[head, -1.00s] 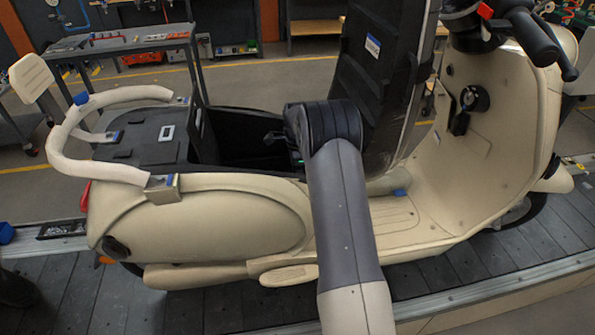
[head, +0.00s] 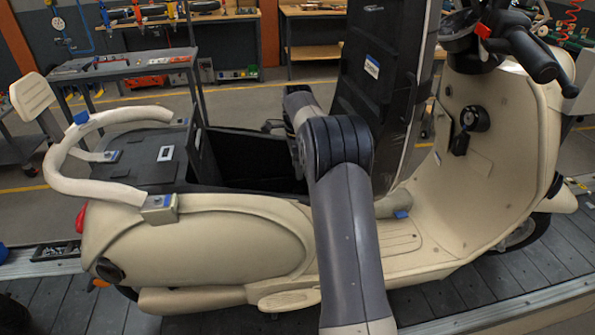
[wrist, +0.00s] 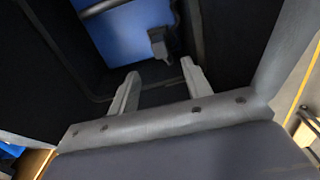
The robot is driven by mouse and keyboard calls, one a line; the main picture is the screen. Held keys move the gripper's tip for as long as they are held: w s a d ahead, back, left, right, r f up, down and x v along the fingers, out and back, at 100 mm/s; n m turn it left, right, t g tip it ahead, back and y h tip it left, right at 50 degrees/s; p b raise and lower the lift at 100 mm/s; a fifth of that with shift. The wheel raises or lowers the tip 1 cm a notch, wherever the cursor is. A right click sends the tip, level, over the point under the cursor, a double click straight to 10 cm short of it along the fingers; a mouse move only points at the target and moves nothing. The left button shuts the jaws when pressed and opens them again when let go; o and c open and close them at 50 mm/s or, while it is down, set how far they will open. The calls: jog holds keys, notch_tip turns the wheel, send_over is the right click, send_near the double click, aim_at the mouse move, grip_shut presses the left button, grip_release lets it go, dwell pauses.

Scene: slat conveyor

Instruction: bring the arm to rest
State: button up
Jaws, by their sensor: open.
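My gripper shows in the wrist view (wrist: 161,82) with its two pale fingers apart and nothing between them. In the head view my arm reaches over the cream scooter (head: 225,240), in front of its open under-seat compartment (head: 250,158). My gripper's fingertips are too small and dark to make out clearly there. In the wrist view dark walls surround the fingers. A blue surface (wrist: 130,32) with a small grey block (wrist: 158,44) lies beyond them; I cannot tell what these are.
The raised black seat (head: 385,75) stands close to the right of my arm. A white grab rail (head: 62,150) curves around the scooter's rear. The scooter stands on the dark slat conveyor (head: 80,305). A grey bench (head: 125,68) and further workbenches stand behind.

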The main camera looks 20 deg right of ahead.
aim_at(297, 189)
jog(key=shift+f, duration=0.1)
notch_tip(297, 189, down, 10)
jog(key=shift+f+p, duration=0.15)
jog(key=shift+p, duration=0.95)
jog(key=shift+r, duration=0.4)
